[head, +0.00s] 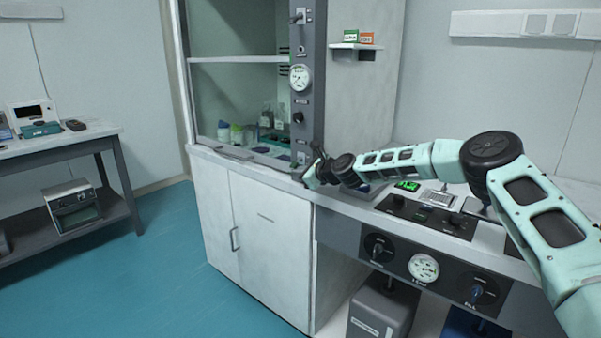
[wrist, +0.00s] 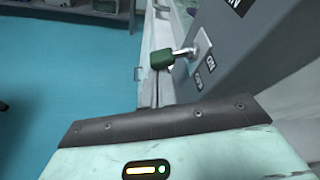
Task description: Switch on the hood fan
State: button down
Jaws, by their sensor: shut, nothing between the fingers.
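A toggle switch with a green-capped lever (wrist: 163,59) sticks out from a pale metal plate on a grey panel in the wrist view. Small labels sit by the plate; one seems to read ON. The lever points left in that view, and I cannot tell which setting it is in. My gripper (head: 314,162) is shut and empty at the foot of the fume hood's grey control post (head: 306,70). It covers that part of the post in the head view. Its fingertips do not show in the wrist view, so contact with the lever cannot be told.
The hood's white cabinet (head: 265,240) stands below. Blue floor is open at left.

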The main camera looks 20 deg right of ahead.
aim_at(298, 164)
jog(key=shift+r, duration=0.15)
jog(key=m+p, duration=0.1)
jog(key=r+m+g+y+p, duration=0.1)
jog(key=m+p, duration=0.1)
jog(key=r+m+g+y+p, duration=0.1)
jog(key=shift+s+a+r+m+p, duration=0.15)
jog(key=shift+s+a+m+p, duration=0.15)
jog(key=shift+a+m, duration=0.1)
jog(key=shift+r+m+y+p, duration=0.1)
jog(key=shift+m+y+p, duration=0.2)
jog(key=shift+p, duration=0.1)
jog(key=shift+f, duration=0.25)
jog(key=shift+r, duration=0.1)
jog(key=shift+r+p, duration=0.5)
jog(key=shift+r, duration=0.3)
